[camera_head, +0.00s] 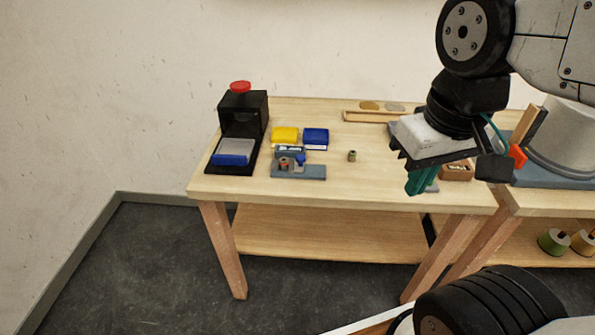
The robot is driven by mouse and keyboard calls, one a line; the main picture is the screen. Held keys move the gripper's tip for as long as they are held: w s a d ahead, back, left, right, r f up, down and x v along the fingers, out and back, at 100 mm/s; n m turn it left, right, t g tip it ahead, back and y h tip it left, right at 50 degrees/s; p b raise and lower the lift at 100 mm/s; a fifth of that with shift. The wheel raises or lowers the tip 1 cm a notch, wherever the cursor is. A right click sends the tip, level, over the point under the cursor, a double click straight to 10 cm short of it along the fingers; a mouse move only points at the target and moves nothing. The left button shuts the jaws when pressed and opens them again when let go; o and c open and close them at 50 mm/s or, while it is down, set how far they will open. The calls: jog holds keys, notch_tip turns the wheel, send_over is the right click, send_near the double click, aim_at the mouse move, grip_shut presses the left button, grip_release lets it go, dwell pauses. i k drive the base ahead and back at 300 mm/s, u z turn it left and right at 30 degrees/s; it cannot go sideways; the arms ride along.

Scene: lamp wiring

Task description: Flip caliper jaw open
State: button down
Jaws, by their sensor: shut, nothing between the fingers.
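A small grey-blue device (297,171) sits on the left half of the wooden table, toward its front edge. It has a flat base, a blue upright part and a small reddish round part at its left. It looks like the caliper, but its jaw is too small for me to tell whether it is open or shut. My gripper (421,181) hangs over the right part of the table, well to the right of the device. Its green fingers point down, shut and empty.
A black stand with a red button (240,87) and a blue block stands left. Yellow (285,134) and blue (316,137) boxes lie behind the device. A small cylinder (352,156) stands right of it. A wooden tray (370,116) lies at the back. The table's front middle is clear.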

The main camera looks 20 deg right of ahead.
aim_at(296, 165)
jog(key=z, duration=0.85)
jog(key=i, duration=0.6)
jog(key=u, duration=1.25)
